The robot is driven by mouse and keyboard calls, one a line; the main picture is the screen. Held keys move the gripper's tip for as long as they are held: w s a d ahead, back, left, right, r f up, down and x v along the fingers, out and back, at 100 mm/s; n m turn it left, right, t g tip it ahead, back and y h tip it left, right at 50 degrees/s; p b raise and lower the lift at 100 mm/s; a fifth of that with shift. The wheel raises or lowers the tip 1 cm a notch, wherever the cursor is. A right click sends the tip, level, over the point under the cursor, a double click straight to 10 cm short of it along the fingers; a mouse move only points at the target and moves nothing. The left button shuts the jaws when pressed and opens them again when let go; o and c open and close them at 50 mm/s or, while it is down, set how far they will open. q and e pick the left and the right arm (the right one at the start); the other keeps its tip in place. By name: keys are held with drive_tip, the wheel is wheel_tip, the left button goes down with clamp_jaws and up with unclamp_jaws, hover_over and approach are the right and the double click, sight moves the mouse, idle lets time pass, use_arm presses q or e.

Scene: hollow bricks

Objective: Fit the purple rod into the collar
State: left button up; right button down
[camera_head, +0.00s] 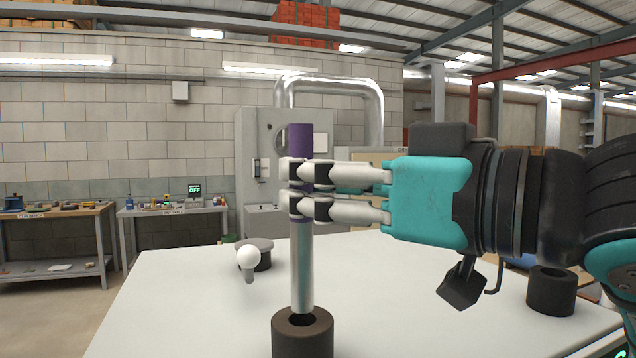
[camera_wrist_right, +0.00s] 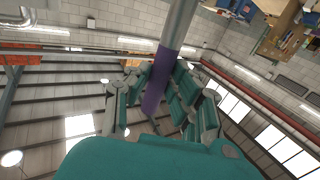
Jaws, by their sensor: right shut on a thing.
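The purple rod (camera_head: 301,140) is upright in the head view, purple at its top and bare silver-grey below. My right gripper (camera_head: 300,190) is shut around its purple part, coming in from the right. A dark, thick-walled collar (camera_head: 302,345) stands at the front of the table, directly below the rod. The rod's lower end is at the collar's hole; I cannot tell whether it is just above or slightly inside. In the right wrist view the rod (camera_wrist_right: 178,35) runs between the fingers (camera_wrist_right: 165,90). My left gripper is not in view.
The white table (camera_head: 190,300) has another dark hollow cylinder (camera_head: 551,292) at the right. A dark round piece (camera_head: 262,258) and a white ball on a short grey stem (camera_head: 248,258) are at the back left. The table's left part is clear. Workbenches (camera_head: 172,211) stand beyond.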

sight(311, 257)
drive_tip(key=shift+b, duration=0.5)
idle(1.1)
drive_tip(key=shift+f+b, duration=3.2)
drive_tip(key=shift+f, duration=0.1)
drive_tip(key=c, duration=1.1)
unclamp_jaws()
drive_tip(key=shift+r, duration=0.1)
drive_tip(key=v, duration=1.2)
